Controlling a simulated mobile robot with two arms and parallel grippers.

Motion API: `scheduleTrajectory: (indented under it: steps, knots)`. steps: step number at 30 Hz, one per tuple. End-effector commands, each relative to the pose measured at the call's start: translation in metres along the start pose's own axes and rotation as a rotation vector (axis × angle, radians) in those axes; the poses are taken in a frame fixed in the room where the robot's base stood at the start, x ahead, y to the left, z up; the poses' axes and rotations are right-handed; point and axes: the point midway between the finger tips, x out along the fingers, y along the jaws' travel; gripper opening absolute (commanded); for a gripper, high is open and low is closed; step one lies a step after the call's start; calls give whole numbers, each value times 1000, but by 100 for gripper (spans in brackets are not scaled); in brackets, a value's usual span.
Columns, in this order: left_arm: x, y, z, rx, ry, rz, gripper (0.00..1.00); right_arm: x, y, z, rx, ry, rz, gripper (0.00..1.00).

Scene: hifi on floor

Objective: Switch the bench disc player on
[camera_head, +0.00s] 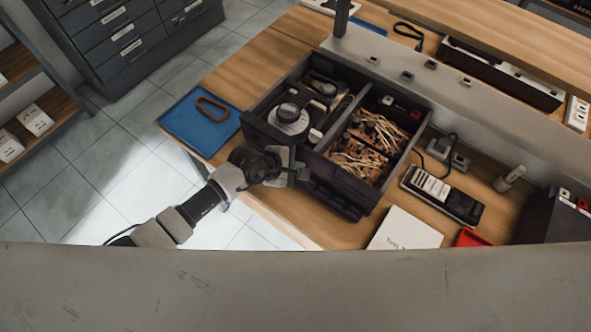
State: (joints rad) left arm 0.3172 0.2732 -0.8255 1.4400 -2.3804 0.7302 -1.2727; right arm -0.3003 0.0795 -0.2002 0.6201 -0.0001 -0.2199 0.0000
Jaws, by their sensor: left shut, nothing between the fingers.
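The disc player (258,122) looks to be the dark case with its lid off, sitting on the wooden bench (262,62). A round disc mechanism is in its left part, and boards with tangled wires are in its right part. My left gripper (292,174) is shut and empty. It is at the player's front side, near the middle. I cannot tell whether it touches the front. My gripper and wrist hide part of the front panel, and no power switch can be made out. My right gripper is not in view.
A blue mat (196,128) with a brown loop lies left of the player. A grey rail with sockets (408,76) runs behind. Drawers (125,40) stand far left.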

Motion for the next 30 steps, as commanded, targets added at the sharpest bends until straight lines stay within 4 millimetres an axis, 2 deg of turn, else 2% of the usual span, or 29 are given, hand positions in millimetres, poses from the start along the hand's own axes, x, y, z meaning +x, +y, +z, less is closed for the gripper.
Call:
scheduleTrajectory:
  steps: [8, 17, 30]
  knots:
    - [0, 0, 0, 0, 0, 0, 0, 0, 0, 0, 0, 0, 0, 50]
    - [7, -5, -5, 1, 0, 0, 0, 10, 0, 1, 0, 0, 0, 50]
    - [4, -3, -3, 0, 1, 0, 0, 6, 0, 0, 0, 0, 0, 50]
